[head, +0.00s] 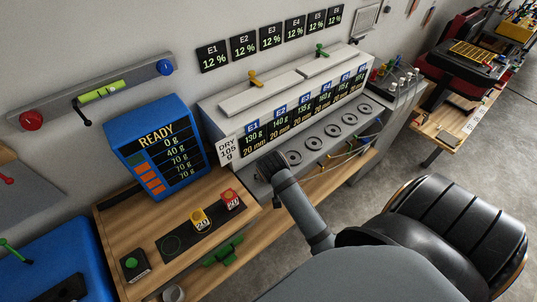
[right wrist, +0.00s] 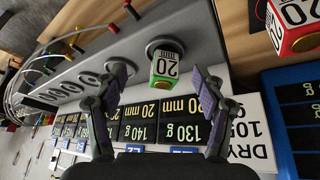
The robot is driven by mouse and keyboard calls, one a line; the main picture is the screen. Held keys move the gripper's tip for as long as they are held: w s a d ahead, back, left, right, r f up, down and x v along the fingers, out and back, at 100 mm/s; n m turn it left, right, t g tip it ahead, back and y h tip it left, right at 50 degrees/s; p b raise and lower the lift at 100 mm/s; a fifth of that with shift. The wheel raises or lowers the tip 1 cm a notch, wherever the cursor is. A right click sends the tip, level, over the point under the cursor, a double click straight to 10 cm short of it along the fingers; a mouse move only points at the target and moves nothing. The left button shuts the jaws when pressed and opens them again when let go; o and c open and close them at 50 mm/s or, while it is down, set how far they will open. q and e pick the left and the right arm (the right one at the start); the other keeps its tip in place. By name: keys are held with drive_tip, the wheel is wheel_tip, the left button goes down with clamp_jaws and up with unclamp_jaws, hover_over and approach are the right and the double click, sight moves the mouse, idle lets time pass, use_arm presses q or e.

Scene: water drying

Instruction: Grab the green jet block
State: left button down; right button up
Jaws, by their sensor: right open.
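A green block (right wrist: 165,68) with a white "20 mm" face sits at a round port on the grey dryer ledge in the right wrist view. My right gripper (right wrist: 161,80) is open, its two fingers apart on either side of the block in the picture; no contact is visible. In the head view my right gripper (head: 271,165) is over the left end of the ledge and hides the block. My left gripper is not in view.
A yellow block (head: 200,219) and a red block (head: 231,199) stand on the wooden bench left of the dryer (head: 235,143). A blue display box (head: 160,145) reads READY. Several empty round ports line the ledge, and thin coloured hoses run below them.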

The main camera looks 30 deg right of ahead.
drive_tip(key=shift+w+d+f+m+h+p, duration=0.15)
drive_tip(key=shift+w+d+f+m, duration=0.35)
drive_tip(key=shift+w, duration=0.6)
drive_tip(key=shift+w+d+f+m+h+p, duration=0.1)
drive_tip(key=shift+w+d+f+m, duration=0.35)
drive_tip(key=shift+w, duration=0.65)
drive_tip(key=shift+w+d+f+m+h+p, duration=0.15)
drive_tip(key=shift+w+d+f+m, duration=0.35)
drive_tip(key=shift+w, duration=0.6)
drive_tip(key=shift+f, duration=0.3)
drive_tip(key=p+x, duration=0.1)
drive_tip(key=x, duration=0.3)
drive_tip(key=shift+w+f, duration=0.15)
drive_tip(key=shift+f, duration=0.2)
drive_tip(key=shift+r+n, duration=0.1)
drive_tip(key=shift+n, duration=0.15)
drive_tip(key=c, duration=0.4)
clamp_jaws()
drive_tip(key=shift+r, duration=0.25)
wheel_tip(320, 180, up, 3)
drive_tip(key=shift+f+b, duration=0.15)
drive_tip(key=shift+b, duration=0.55)
drive_tip(key=s+r, duration=0.9)
drive_tip(key=s, duration=0.5)
drive_tip(key=shift+d+r+b, duration=0.4)
drive_tip(key=shift+b, duration=0.05)
